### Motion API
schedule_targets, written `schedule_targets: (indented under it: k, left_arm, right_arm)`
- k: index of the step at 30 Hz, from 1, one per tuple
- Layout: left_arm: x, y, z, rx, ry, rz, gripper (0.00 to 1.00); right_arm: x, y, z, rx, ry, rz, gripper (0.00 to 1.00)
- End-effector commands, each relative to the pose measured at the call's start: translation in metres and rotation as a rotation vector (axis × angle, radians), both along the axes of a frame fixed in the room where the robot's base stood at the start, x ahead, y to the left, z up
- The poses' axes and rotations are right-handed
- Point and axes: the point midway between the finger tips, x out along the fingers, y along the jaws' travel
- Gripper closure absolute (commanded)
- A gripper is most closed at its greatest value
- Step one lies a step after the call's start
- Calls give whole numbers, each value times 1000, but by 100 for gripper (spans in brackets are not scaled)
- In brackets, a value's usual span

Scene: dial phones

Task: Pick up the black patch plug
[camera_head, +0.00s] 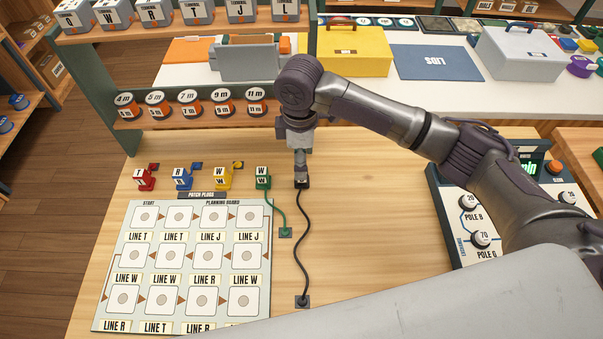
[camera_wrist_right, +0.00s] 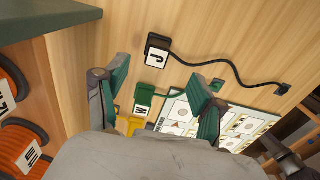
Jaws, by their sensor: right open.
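The black patch plug (camera_head: 301,184) stands on the wooden table at the right end of the plug row, its black cord running to a small base nearer me. In the right wrist view the black plug (camera_wrist_right: 157,53) shows a white J label. My right gripper (camera_head: 300,164) points down right over it and partly hides it. In the wrist view the right gripper (camera_wrist_right: 168,76) has its two green-padded fingers spread, with nothing between them. The plug appears past the fingertips; I cannot tell the exact gap. My left gripper is not in view.
Green (camera_head: 263,180), yellow (camera_head: 222,180), blue (camera_head: 182,180) and red (camera_head: 145,180) plugs stand left of the black one. The planning board (camera_head: 196,265) lies in front of them. A shelf with labelled reels (camera_head: 188,108) stands behind. A dial console (camera_head: 480,215) is at the right.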

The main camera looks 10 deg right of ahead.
Motion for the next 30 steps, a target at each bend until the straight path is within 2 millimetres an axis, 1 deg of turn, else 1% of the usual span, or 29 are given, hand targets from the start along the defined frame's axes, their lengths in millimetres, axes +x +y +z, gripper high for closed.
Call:
schedule_targets:
  k: [1, 3, 8, 10, 15, 18, 21, 26, 27, 29, 30]
  left_arm:
    - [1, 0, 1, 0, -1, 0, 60]
    - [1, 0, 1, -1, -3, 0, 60]
    - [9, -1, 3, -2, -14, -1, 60]
    - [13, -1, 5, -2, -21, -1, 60]
    - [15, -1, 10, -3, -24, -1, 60]
    - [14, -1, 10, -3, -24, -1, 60]
    - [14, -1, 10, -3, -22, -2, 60]
    - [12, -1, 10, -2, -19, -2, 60]
    - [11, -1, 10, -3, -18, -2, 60]
    - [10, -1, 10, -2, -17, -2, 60]
    - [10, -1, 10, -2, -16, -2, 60]
  right_arm:
    - [0, 0, -8, -1, 1, -2, 31]
    - [0, 0, -16, -1, 1, -2, 31]
    - [1, 0, -25, 0, 0, 0, 31]
    - [1, 0, -32, -1, 0, -1, 31]
    - [2, -1, -59, 0, 1, -1, 31]
    - [2, -1, -70, 0, -1, -1, 31]
    - [2, -1, -75, 0, -2, -1, 31]
    - [2, -1, -75, 1, -2, -1, 31]
    - [2, -1, -75, 1, -2, -1, 33]
    - [2, -1, -75, 1, -2, -1, 43]
    - [3, -1, -75, 1, -2, -1, 50]
